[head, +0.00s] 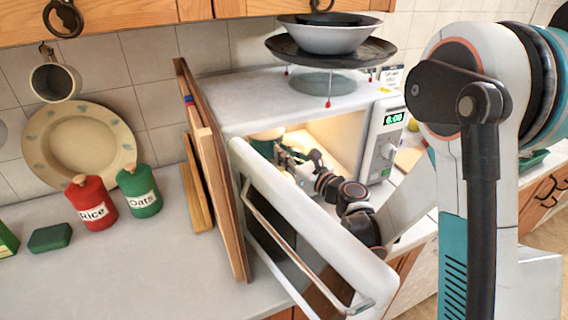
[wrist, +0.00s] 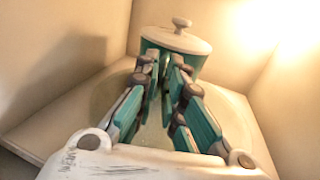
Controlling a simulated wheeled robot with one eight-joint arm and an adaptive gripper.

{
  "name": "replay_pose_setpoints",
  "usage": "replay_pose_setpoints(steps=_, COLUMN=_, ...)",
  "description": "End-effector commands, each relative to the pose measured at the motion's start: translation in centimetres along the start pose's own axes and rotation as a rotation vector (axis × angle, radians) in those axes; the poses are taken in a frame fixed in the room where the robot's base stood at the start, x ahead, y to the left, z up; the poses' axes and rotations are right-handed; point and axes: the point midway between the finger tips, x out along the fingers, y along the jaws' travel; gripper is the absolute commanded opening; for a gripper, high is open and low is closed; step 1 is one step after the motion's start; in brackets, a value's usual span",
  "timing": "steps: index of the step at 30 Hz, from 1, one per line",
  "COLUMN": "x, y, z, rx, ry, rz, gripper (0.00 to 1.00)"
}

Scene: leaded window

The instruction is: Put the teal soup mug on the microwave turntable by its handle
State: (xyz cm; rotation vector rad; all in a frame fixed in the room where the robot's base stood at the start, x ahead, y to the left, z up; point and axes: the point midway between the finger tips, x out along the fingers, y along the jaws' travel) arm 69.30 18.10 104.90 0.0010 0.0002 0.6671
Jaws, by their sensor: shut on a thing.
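The teal soup mug (wrist: 192,64) with a pale lid (wrist: 178,40) and knob is inside the lit microwave (head: 235,113). In the head view the mug (head: 264,147) shows only partly, at the back left of the cavity. My gripper (wrist: 165,72) reaches in, its fingers closed together at the near side of the mug, on its handle; the fingers hide the handle. It also shows small in the head view (head: 281,153). The pale round turntable (wrist: 238,112) lies under the fingers and mug. I cannot tell whether the mug touches it.
The microwave door (head: 310,222) hangs open toward me, beside my arm. Wooden boards (head: 212,165) stand against the microwave's left side. A pan and bowl (head: 331,40) sit on top. Rice (head: 92,205) and oats (head: 139,192) canisters and a green sponge (head: 50,238) are on the left counter.

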Motion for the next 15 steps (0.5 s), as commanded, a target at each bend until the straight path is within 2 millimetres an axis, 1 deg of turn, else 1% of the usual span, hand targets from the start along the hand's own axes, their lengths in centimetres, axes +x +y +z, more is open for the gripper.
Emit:
replay_pose_setpoints(steps=1, x=0.1, y=-0.1, z=-1.1, rx=0.001, ry=-0.001, rz=0.000, gripper=0.00)
replay_pose_setpoints(steps=3, x=0.1, y=0.0, z=-2.1, rx=0.001, ry=-0.001, rz=0.000, gripper=0.00)
replay_pose_setpoints(steps=6, x=0.4, y=-0.1, z=-2.4, rx=0.001, ry=-0.001, rz=0.000, gripper=0.00)
replay_pose_setpoints(steps=15, x=0.4, y=-0.1, z=-2.4, rx=0.001, ry=-0.001, rz=0.000, gripper=0.00)
